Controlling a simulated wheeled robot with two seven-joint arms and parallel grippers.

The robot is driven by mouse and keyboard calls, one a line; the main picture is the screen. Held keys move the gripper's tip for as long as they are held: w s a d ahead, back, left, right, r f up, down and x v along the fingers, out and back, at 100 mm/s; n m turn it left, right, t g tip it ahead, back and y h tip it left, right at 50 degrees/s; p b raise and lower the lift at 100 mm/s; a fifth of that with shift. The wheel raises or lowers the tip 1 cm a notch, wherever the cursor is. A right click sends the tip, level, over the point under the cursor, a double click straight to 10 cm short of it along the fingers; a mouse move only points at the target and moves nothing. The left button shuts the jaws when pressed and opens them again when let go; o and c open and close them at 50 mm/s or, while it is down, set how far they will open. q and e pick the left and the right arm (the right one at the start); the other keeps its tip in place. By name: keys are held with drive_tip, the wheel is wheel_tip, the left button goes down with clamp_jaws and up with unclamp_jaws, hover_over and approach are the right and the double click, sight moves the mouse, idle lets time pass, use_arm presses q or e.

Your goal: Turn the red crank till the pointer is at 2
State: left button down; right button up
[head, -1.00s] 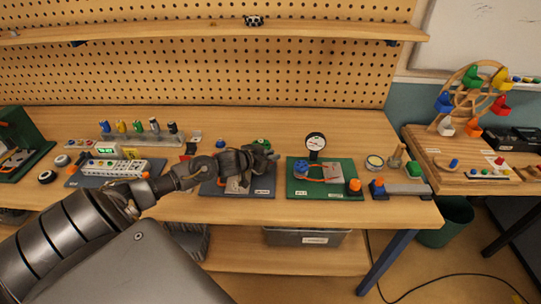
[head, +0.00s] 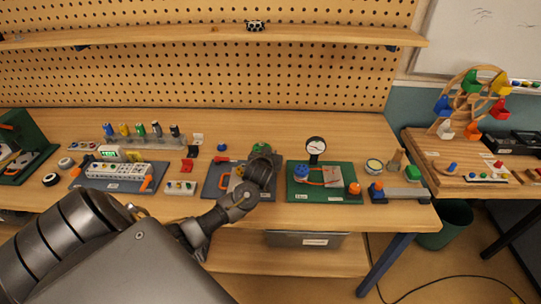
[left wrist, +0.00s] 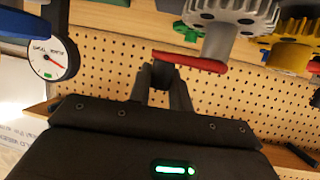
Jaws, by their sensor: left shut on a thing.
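The red crank (left wrist: 190,61) shows in the left wrist view as a red arm in front of a grey gear (left wrist: 232,30). My left gripper (left wrist: 162,80) is shut at its left end, on what looks like the crank's dark handle between the fingers. In the head view my left gripper (head: 261,158) is over the dark grey board (head: 213,184) and hides most of the gear set; a green gear (head: 260,147) shows just behind it. I cannot make out the pointer or its numbers. My right gripper is not in view.
A green board (head: 340,196) with a round gauge (head: 315,146) stands just right of the grey board. A white power strip (head: 115,171) and small parts lie to the left. A wooden wheel with coloured cups (head: 470,97) stands on the right table. The pegboard rises behind.

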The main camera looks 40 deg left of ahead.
use_arm(q)
drive_tip(key=n+g+y+p, duration=0.1)
drive_tip(key=a+n+g+y+p, duration=0.1)
drive_tip(key=n+y, duration=0.1)
drive_tip(key=shift+w+a+r+n+g, duration=0.1)
drive_tip(key=shift+w+n+g, duration=0.05)
drive_tip(key=shift+n+g, duration=0.15)
drive_tip(key=shift+a+n+g+y, duration=0.3)
drive_tip(key=shift+n+g+y, duration=0.4)
drive_tip(key=shift+a+n+g+y+p, duration=0.4)
drive_tip(key=shift+n+g+y, duration=0.2)
drive_tip(key=shift+n+g, duration=0.3)
drive_tip(key=shift+s+a, duration=0.15)
drive_tip(key=shift+s, duration=0.05)
drive_tip(key=c, duration=1.3)
unclamp_jaws()
drive_tip(key=shift+s+d, duration=0.15)
drive_tip(key=shift+d, duration=0.25)
drive_tip(key=b+v, duration=0.1)
drive_tip(key=v, duration=0.9)
